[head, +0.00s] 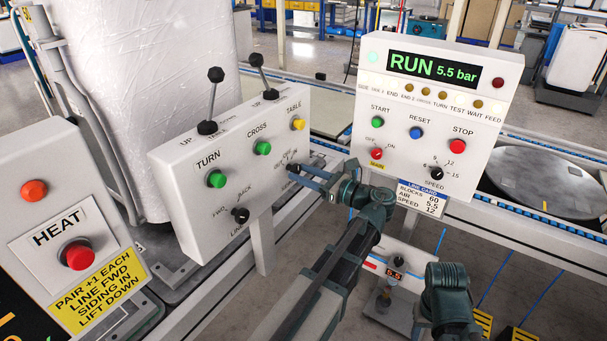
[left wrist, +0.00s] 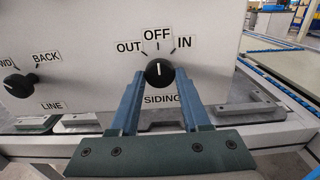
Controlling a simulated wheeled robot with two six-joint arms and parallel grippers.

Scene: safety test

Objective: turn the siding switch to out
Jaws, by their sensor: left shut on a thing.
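The siding switch is a round black knob (left wrist: 160,72) with a white pointer line, above the SIDING label and below OUT, OFF and IN. The pointer stands about upright, towards OFF. In the head view the knob (head: 294,168) sits at the lower right of the white control box (head: 180,182), partly covered by my gripper. My left gripper (head: 308,175) reaches it from the right. In the left wrist view its two blue fingers (left wrist: 160,88) are shut on the knob, one on each side. My right gripper does not show.
The black LINE knob (head: 240,215) is left of the siding knob. Green TURN (head: 216,179) and CROSS (head: 263,148) buttons and two levers are above. A RUN panel (head: 430,110) stands to the right. A HEAT box (head: 58,240) with a red button is at left.

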